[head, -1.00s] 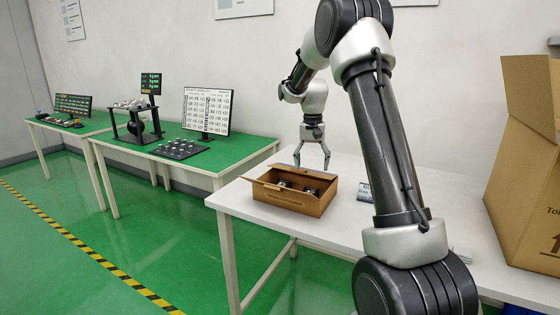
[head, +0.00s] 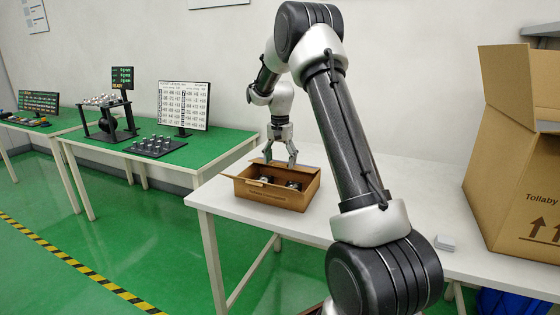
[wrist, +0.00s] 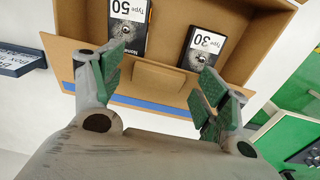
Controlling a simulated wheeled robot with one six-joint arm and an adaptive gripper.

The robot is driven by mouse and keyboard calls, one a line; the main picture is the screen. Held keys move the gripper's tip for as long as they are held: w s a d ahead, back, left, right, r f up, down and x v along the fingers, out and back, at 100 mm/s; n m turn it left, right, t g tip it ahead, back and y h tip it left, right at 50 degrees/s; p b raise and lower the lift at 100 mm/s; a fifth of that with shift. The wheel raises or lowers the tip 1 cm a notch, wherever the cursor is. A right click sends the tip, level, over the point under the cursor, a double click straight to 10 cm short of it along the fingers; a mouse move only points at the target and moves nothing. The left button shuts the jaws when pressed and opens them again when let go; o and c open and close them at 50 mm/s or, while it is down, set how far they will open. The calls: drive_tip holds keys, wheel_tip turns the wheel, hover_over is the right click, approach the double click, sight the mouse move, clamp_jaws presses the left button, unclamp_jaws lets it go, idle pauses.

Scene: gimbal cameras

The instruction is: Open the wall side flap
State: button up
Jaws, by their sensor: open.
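A brown cardboard box (head: 270,193) stands on the white table (head: 215,205), with its top partly open. In the wrist view the box's inside shows two packs, one labelled Type 50 (wrist: 120,25) and one Type 30 (wrist: 202,50). The box wall nearest my gripper (wrist: 165,112), on the wall side, carries a small cardboard tab (wrist: 172,80) and a blue strip (wrist: 160,108). My gripper (head: 280,162) points down behind the box at its wall-side rim. Its fingers are spread and nothing is between them. Contact with the cardboard cannot be told.
A large open carton (head: 510,165) stands on the right of the white table. A small pale stack (head: 445,243) lies near it. In the wrist view a dark labelled item (wrist: 20,60) lies beside the box. Green tables with displays (head: 185,105) stand to the left.

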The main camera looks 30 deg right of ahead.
drive_tip(key=shift+f, duration=0.1)
drive_tip(key=c, duration=1.5)
drive_tip(key=shift+o, duration=0.2)
